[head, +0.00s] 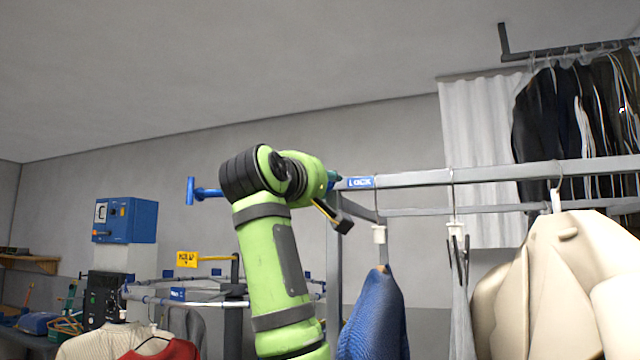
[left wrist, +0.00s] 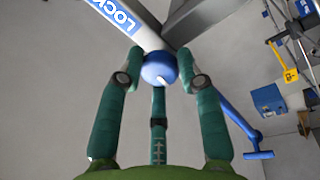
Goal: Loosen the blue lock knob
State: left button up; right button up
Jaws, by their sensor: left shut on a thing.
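The blue lock knob (left wrist: 159,68) is round with a white mark, in the left wrist view. It sits at the end of a grey rail beside a blue LOCK label. The label (head: 360,183) also shows in the head view, on the rack's top rail. My left gripper (left wrist: 160,75) has teal fingers closed around the knob, touching its sides. In the head view my left gripper (head: 333,180) is at the rail's left end, mostly behind my green arm, and the knob is hidden there. My right gripper is in neither view.
A blue T-shaped bar (head: 205,193) sticks out left of my wrist. The grey top rail (head: 480,174) carries hangers with a blue garment (head: 375,315) and cream coats (head: 560,285) close to my arm. A blue control box (head: 128,220) stands further left.

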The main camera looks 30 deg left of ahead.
pick_arm(q)
jog(key=shift+d+n, duration=0.1)
jog(key=shift+n, duration=0.6)
jog(key=shift+r+n, duration=0.1)
jog(key=shift+n, duration=0.2)
jog(key=o, duration=1.1)
jog(key=shift+o, duration=0.2)
jog(key=shift+w, duration=0.25)
jog(key=v, duration=1.2)
jog(key=shift+d, duration=0.15)
